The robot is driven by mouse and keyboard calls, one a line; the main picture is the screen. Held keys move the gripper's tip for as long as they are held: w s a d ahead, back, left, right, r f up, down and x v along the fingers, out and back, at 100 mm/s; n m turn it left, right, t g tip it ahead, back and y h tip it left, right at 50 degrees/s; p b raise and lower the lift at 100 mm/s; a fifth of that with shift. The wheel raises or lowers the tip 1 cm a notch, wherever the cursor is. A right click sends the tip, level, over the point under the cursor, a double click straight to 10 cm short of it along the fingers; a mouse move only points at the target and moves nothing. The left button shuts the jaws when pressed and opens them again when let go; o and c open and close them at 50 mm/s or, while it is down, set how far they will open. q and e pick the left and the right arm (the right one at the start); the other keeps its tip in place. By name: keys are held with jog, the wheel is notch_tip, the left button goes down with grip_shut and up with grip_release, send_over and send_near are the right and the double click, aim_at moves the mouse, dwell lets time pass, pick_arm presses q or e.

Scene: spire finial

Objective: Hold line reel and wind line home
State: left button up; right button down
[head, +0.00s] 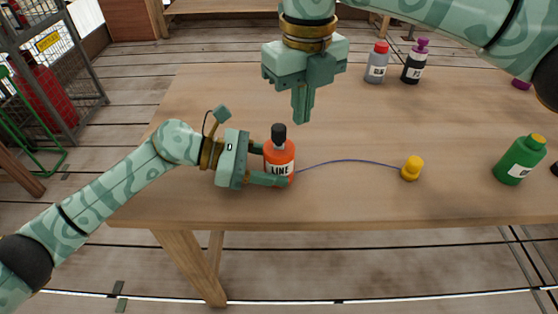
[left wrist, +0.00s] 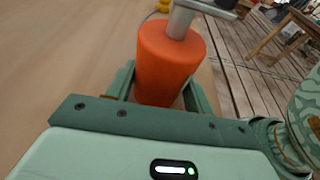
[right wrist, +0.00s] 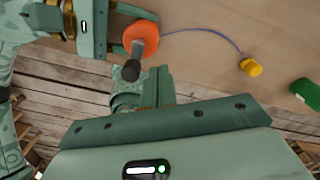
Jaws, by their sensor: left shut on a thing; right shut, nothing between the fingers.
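The line reel (head: 281,158) is an orange cylinder labelled LINE, standing upright near the table's front edge. A grey crank with a black knob (head: 279,132) is on its top. My left gripper (head: 275,168) is shut on the reel from the left; the reel sits between its fingers in the left wrist view (left wrist: 168,62). A thin blue line (head: 345,161) runs from the reel across the table to a yellow piece (head: 411,170). My right gripper (head: 303,114) is shut and empty, pointing down, apart from the crank knob, which also shows in the right wrist view (right wrist: 131,70).
A grey bottle with a red cap (head: 377,63) and a dark bottle with a purple cap (head: 415,62) stand at the back. The wooden table (head: 220,95) is clear at back left.

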aim_at(293, 151)
jog(key=shift+f, duration=0.1)
dwell(0.5)
jog(key=shift+f, duration=1.4)
jog(key=shift+a, duration=0.1)
jog(key=shift+s+a, duration=0.25)
jog(key=shift+a, duration=0.2)
